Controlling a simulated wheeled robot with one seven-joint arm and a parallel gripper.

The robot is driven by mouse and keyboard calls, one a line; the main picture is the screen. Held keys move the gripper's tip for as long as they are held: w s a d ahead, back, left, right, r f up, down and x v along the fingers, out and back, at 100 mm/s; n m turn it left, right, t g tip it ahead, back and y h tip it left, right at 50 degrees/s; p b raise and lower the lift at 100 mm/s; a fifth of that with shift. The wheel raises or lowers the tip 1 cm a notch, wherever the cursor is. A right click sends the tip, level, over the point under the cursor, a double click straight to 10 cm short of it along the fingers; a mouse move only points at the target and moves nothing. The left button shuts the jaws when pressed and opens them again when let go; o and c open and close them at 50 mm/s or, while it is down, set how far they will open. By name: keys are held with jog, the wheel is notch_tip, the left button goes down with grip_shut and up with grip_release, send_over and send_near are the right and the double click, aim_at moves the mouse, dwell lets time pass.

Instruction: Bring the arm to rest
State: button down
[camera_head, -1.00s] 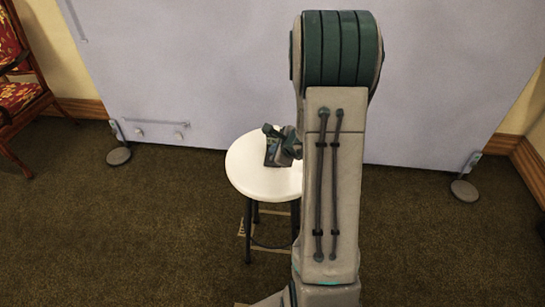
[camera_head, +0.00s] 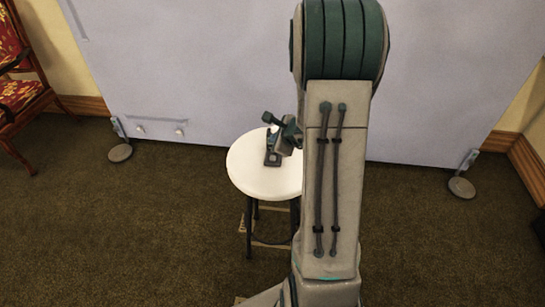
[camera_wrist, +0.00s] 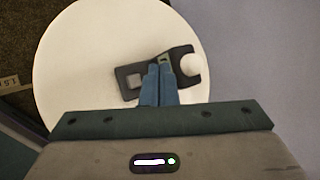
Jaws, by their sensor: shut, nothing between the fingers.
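My gripper (camera_wrist: 160,70) is shut and empty in the wrist view, its two blue fingers side by side. It is over the white round stool top (camera_wrist: 75,60), in front of a dark flat object (camera_wrist: 128,78) with a square opening and a pale round part (camera_wrist: 191,64). I cannot tell the gap between fingertips and object. In the head view my gripper (camera_head: 268,118) is above the stool (camera_head: 255,180), and the dark object (camera_head: 272,158) lies on the stool top. My arm hides the stool's right edge.
A pale panel (camera_head: 220,70) stands behind the stool on round feet (camera_head: 120,153). A red patterned chair (camera_head: 18,90) is at the far left. The carpet (camera_head: 120,230) left of the stool is clear. A flat lettered item (camera_head: 262,240) lies under the stool.

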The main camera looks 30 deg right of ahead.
jog(key=s+a+r+n+g+y+p, duration=0.1)
jog(key=s+a+r+n+y+p, duration=0.2)
jog(key=a+r+n, duration=0.4)
jog(key=s+a+r+n+g+y+p, duration=0.15)
jog(key=s+a+r+n+p, duration=0.3)
jog(key=a+r, duration=0.5)
jog(key=s+r+n+g+h+p, duration=0.2)
jog(key=s+r+n+p, duration=0.1)
jog(key=s+r+n, duration=0.3)
jog(key=s+r+n+g+h+p, duration=0.2)
jog(key=s+r+n, duration=0.4)
jog(key=s, duration=0.4)
jog(key=shift+s+n+h+p, duration=0.35)
jog(key=shift+n+h+p, duration=0.5)
jog(key=shift+p, duration=0.35)
jog(key=shift+d, duration=0.2)
